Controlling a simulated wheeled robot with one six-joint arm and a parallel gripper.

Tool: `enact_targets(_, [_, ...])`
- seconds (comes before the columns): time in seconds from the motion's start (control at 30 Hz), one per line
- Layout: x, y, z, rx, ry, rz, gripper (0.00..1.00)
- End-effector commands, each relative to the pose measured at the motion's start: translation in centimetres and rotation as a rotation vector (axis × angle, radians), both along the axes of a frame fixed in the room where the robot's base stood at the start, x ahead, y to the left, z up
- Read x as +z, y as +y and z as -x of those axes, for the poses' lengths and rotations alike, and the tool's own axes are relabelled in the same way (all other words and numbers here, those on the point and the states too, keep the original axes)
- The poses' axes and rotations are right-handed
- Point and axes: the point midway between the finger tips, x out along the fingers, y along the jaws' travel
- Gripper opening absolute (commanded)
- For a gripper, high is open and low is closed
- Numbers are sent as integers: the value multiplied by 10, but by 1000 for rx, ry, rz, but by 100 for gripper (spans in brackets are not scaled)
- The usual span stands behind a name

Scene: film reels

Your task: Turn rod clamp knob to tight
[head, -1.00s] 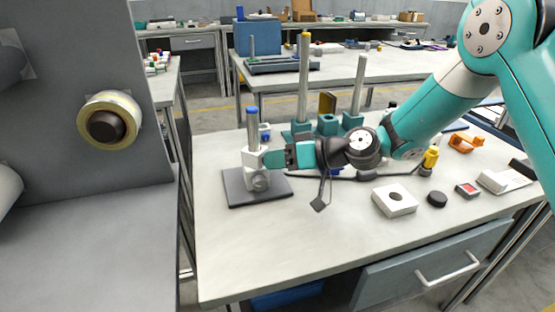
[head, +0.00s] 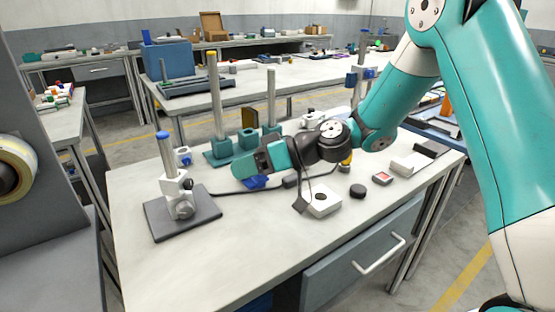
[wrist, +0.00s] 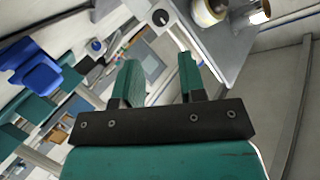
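The rod clamp (head: 174,187) is a white block on an upright metal rod with a blue cap (head: 163,135). The rod stands on a dark square base (head: 155,218) at the table's left. The clamp's pale round knob (head: 182,207) faces the front; its setting is too small to read. My gripper (head: 240,168) is to the right of the clamp, apart from it. In the wrist view my gripper (wrist: 160,72) has its two teal fingers spread with nothing between them. I cannot surely pick out the clamp knob in that view.
Teal stands with tall rods (head: 218,152) are behind my gripper. A blue part (head: 256,182) is just below it. The table's front middle is clear.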

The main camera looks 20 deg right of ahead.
Motion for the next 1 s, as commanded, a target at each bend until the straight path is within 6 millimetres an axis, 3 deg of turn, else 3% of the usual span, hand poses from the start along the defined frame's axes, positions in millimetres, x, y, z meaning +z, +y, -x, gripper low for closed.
enact_targets(0.2, [15,-43,12,-4,-2,0,38])
enact_targets(0.4, [22,-60,18,0,-1,0,38])
enact_targets(0.87, [23,-62,19,1,-1,0,38])
enact_targets(1.0, [27,-52,30,32,19,42,38])
